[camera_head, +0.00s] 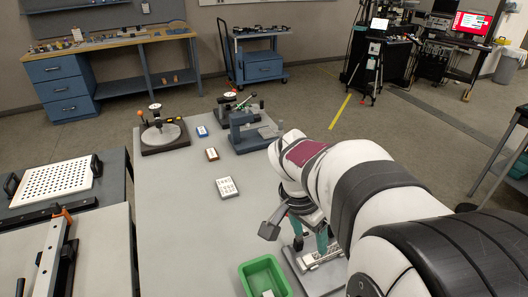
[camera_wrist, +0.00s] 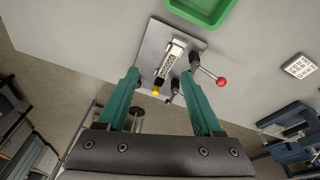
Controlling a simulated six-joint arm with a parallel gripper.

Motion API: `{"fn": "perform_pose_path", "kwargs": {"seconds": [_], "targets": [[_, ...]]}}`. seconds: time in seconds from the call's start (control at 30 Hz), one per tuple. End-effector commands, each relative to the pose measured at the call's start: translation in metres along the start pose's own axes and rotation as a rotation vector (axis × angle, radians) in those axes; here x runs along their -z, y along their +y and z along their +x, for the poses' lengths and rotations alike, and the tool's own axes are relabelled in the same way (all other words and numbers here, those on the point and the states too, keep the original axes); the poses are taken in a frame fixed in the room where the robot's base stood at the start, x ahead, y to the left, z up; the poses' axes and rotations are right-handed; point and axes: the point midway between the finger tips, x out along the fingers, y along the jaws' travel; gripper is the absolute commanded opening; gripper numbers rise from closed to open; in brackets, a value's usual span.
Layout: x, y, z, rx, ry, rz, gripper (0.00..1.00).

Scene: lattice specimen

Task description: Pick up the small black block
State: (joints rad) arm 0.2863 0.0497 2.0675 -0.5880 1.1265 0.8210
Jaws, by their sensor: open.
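My gripper (camera_wrist: 160,76) is open, its two teal fingers spread and nothing seen held between them. In the head view my gripper (camera_head: 310,232) points down over a grey fixture plate (camera_head: 296,265). In the wrist view the plate (camera_wrist: 149,42) carries a pale, slotted, bar-like piece (camera_wrist: 173,56). A small black part (camera_wrist: 159,82) sits at its lower end, beside a yellow tip (camera_wrist: 155,91), between the fingertips in the picture. I cannot tell whether this is the small black block. The arm and fingers hide part of the fixture in the head view.
A red-knobbed lever (camera_wrist: 221,82) sticks out beside the fixture. A green bin (camera_head: 264,276) stands close by, left of the plate in the head view. A white marked block (camera_head: 227,187) and a blue clamp-like device (camera_head: 247,133) stand farther back. The table's (camera_head: 180,235) left middle is clear.

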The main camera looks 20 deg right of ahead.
Motion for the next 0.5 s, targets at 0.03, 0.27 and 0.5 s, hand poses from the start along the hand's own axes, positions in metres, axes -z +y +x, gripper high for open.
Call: {"fn": "perform_pose_path", "kwargs": {"seconds": [0.03, 0.27, 0.5], "targets": [[0.034, -0.009, 0.017, -0.023, 0.045, 0.103, 0.68], [0.098, -0.021, 0.049, -0.036, 0.149, 0.313, 0.68], [0.102, -0.017, 0.092, -0.042, 0.144, 0.312, 0.68]]}}
